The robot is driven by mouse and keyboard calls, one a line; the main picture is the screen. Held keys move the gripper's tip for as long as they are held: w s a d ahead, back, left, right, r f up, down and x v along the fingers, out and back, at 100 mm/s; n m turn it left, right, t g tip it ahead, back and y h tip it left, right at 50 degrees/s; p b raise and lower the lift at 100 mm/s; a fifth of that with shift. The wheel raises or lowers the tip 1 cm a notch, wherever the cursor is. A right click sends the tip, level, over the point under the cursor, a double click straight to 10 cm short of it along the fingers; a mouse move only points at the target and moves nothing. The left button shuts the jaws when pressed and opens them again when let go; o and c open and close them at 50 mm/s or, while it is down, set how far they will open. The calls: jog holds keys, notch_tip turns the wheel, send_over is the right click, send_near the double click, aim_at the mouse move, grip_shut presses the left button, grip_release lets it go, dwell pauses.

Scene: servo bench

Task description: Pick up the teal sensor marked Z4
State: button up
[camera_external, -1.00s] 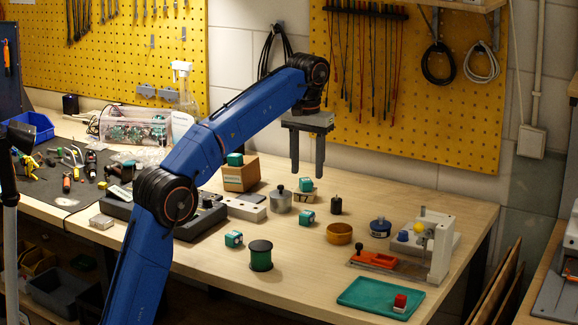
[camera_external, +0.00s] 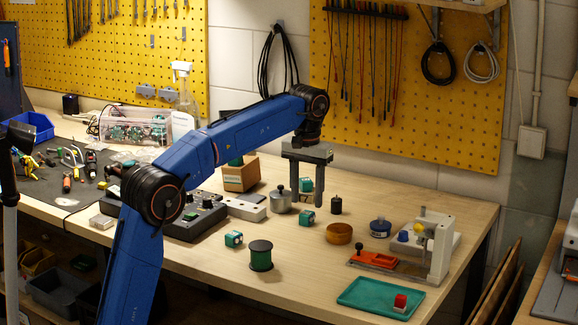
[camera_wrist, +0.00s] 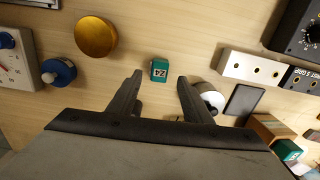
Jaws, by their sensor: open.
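The teal sensor marked Z4 (camera_wrist: 159,70) is a small cube on the bench, its label facing up in the wrist view. By its place between the bowl and the metal pot, it looks to be the teal cube (camera_external: 306,217) just below my fingertips in the external view. My gripper (camera_external: 306,201) points down, open and empty, above the bench. In the wrist view my gripper (camera_wrist: 160,77) has one finger on each side of the cube in the picture, apparently touching neither.
A metal pot (camera_external: 281,201) stands left of my fingers, and a brass bowl (camera_external: 339,233) stands to the right. Another teal cube (camera_external: 234,239) and a green spool (camera_external: 261,257) are nearer the front. A teal cube (camera_external: 306,184) shows behind my fingers.

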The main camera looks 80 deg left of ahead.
aim_at(307, 213)
jog(key=shift+f, duration=2.15)
jog(key=c, duration=1.1)
jog(key=shift+c, duration=0.2)
jog(key=shift+r, duration=0.1)
